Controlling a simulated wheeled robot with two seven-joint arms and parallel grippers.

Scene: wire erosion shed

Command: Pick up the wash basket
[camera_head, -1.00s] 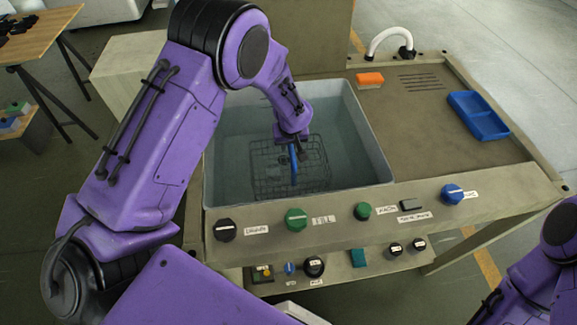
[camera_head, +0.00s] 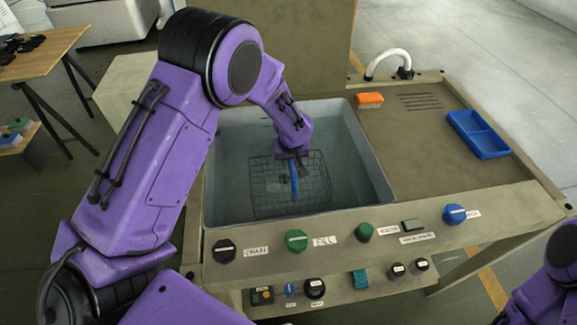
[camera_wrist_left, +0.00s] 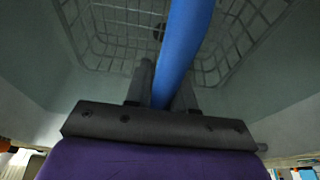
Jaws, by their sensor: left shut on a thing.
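The wash basket (camera_head: 262,190) is a dark wire basket with a blue handle (camera_head: 294,181). It is inside the grey wash tank (camera_head: 378,170). My left gripper (camera_head: 291,158) reaches down into the tank and is shut on the blue handle. In the left wrist view the handle (camera_wrist_left: 184,45) runs up between the two fingers (camera_wrist_left: 162,88), with the wire mesh (camera_wrist_left: 110,30) beyond. I cannot tell whether the basket touches the tank floor. My right arm shows at the lower right edge, but its gripper is out of view.
The tank's front panel has several knobs, including a green one (camera_head: 297,240) and a blue one (camera_head: 454,214). An orange block (camera_head: 369,100), a white curved spout (camera_head: 388,60) and a blue divided tray (camera_head: 478,134) are on the counter (camera_head: 425,150) to the right. The tank walls surround the basket.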

